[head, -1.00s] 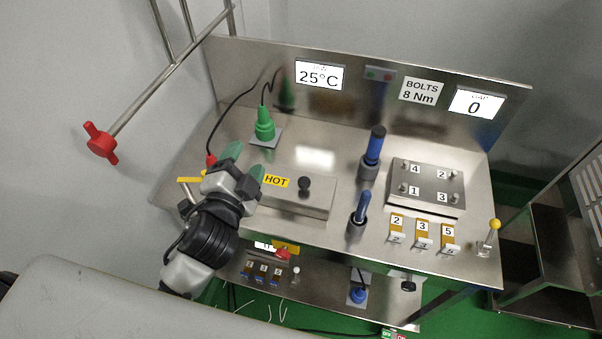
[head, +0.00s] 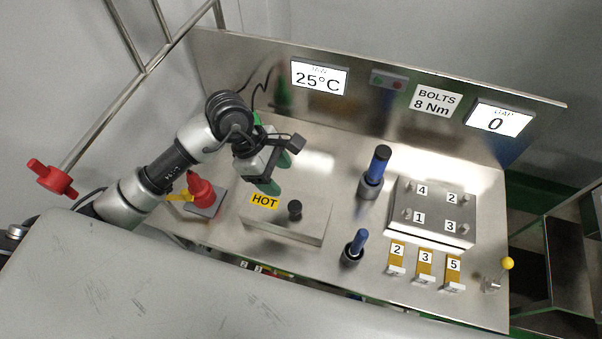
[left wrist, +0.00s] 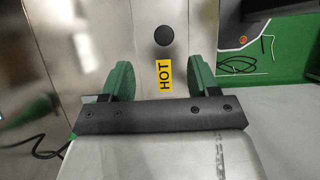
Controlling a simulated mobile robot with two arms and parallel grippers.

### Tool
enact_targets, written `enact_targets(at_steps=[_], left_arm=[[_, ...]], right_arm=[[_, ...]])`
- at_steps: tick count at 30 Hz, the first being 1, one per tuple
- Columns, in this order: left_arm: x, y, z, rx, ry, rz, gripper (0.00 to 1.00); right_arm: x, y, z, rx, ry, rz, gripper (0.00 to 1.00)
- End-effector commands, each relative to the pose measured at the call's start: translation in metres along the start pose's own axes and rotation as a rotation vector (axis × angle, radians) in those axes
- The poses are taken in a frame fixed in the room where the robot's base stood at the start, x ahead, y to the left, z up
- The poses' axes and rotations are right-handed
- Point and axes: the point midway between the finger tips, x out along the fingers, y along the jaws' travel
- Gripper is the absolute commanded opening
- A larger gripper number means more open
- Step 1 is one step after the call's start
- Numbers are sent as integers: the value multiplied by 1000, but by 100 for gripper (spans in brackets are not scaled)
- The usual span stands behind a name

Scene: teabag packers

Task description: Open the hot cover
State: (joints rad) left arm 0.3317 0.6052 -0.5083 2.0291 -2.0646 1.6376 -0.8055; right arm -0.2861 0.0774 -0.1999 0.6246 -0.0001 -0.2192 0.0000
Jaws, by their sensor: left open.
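The hot cover (head: 315,226) is a flat metal lid with a yellow HOT label (head: 264,202) and a black knob (head: 295,209) on top; it lies closed on the bench. My left gripper (head: 277,174), with green fingers, is open and empty over the cover's far left end. In the left wrist view the open fingers (left wrist: 161,80) stand either side of the HOT label (left wrist: 165,75), with the knob (left wrist: 164,36) beyond them. I cannot tell the exact height of the fingers above the cover. My right gripper is not in view.
A red plug-like piece (head: 200,188) stands left of the cover. Blue-handled tools (head: 376,165) and (head: 356,243) stand to its right, before a bolted plate (head: 436,232) and numbered orange tags (head: 425,262). A steel back panel (head: 230,65) closes the bench's far side.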

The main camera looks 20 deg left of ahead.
Motion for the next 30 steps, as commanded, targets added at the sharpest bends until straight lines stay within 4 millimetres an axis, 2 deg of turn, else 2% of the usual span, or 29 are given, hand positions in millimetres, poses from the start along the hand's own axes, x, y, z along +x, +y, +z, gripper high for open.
enact_targets(at_steps=[3, 5, 8, 12, 15, 19, 24, 30], left_arm=[[1, 0, -10, 8, 57, -12, 60], [6, 0, -10, 8, 61, -15, 60], [19, -1, -10, 6, 57, -17, 60], [46, -1, -11, 3, 54, -17, 60], [65, -1, -11, 3, 53, -15, 60], [86, -2, -13, 5, 55, -14, 60], [102, -1, -15, 6, 55, -12, 60], [107, -1, -15, 7, 55, -11, 60]], right_arm=[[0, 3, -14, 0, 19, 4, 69], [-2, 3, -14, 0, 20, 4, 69], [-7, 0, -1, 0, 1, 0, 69], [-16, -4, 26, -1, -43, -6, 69], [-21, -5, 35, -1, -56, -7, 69], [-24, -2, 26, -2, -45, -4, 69], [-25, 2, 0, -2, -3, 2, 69], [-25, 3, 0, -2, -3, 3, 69]])
